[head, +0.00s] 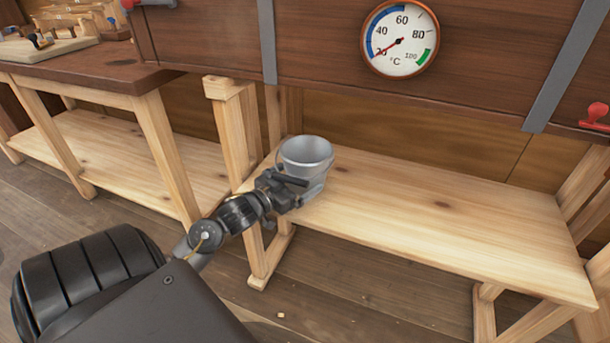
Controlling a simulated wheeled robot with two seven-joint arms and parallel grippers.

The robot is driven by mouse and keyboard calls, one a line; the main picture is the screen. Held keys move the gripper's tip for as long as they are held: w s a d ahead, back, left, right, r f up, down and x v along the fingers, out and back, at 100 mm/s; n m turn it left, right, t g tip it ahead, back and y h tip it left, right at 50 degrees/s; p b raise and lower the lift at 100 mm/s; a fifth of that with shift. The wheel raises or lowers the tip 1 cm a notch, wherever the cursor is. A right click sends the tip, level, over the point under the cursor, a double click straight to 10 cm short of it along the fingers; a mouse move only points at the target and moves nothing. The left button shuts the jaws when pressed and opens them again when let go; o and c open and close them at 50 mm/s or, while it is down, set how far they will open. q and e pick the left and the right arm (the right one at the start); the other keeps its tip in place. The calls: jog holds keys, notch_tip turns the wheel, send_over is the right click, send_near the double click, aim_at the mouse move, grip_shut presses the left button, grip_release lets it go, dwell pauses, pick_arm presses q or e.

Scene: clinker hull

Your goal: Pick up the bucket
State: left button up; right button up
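A grey metal bucket (306,158) stands upright near the left end of a low pale wooden bench (430,210). My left gripper (294,187) is at the near left side of the bucket, and its dark fingers overlap the bucket's lower front in the picture. I cannot tell whether the fingers touch the bucket or are closed on any part of it. The gripper hides part of the bucket's lower side. My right gripper is not in view.
A brown wooden box with a temperature dial (399,39) and grey straps hangs over the bench's back. A workbench (95,70) with tools stands at the left. The bench is clear right of the bucket. Red handles (595,117) sit on the box.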

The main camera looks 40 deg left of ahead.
pick_arm(q)
jog(key=shift+w, duration=0.3)
jog(key=shift+c, duration=0.4)
jog(key=c, duration=0.7)
jog(key=shift+r, duration=0.1)
